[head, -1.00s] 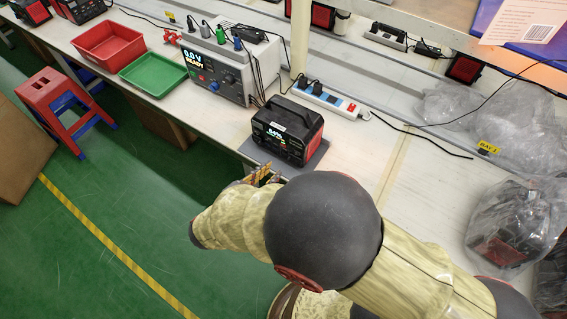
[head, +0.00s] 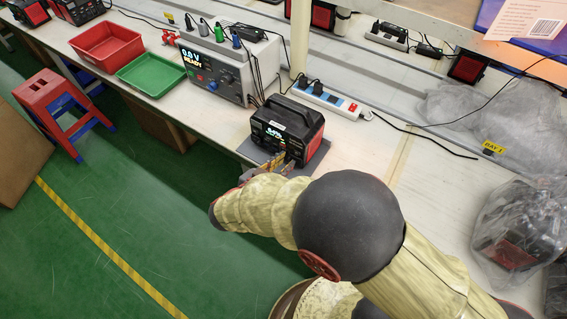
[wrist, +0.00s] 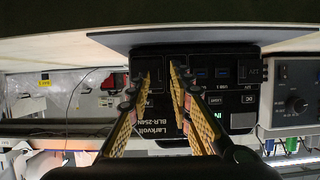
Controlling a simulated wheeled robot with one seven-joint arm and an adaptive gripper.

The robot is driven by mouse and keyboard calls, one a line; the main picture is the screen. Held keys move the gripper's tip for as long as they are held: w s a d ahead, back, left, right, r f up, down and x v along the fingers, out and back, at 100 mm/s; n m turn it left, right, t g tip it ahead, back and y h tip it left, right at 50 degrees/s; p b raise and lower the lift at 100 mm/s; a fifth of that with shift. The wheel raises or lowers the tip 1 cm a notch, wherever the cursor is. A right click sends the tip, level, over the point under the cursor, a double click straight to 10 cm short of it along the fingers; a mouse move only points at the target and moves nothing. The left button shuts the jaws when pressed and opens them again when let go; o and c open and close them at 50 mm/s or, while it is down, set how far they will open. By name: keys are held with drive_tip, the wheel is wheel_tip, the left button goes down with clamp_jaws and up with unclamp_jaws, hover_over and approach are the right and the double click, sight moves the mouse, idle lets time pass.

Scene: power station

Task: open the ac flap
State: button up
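The black power station (head: 288,123) with red trim and a lit display stands on a grey mat (head: 248,151) at the bench edge. Its front faces my gripper. In the wrist view, the front panel (wrist: 225,92) appears upside down, with "Larkvolt" lettering, USB ports and a DC label. My gripper (head: 279,162) is at the lower right of the station's front. In the wrist view, my gripper (wrist: 158,76) has its two fingers apart over the panel, with nothing clearly held between them. Contact cannot be told. The AC flap cannot be clearly made out; the fingers hide part of the panel.
A grey bench supply (head: 215,70) stands behind and left of the station. A white power strip (head: 325,98) lies behind it. Red (head: 107,41) and green (head: 151,75) trays are at the left. A bagged unit (head: 517,235) sits right. Bench right of the station is mostly clear.

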drive_tip(key=shift+c, duration=1.2)
clamp_jaws()
drive_tip(key=shift+s+y+p, duration=0.15)
drive_tip(key=shift+y+p, duration=0.15)
drive_tip(key=shift+p, duration=0.05)
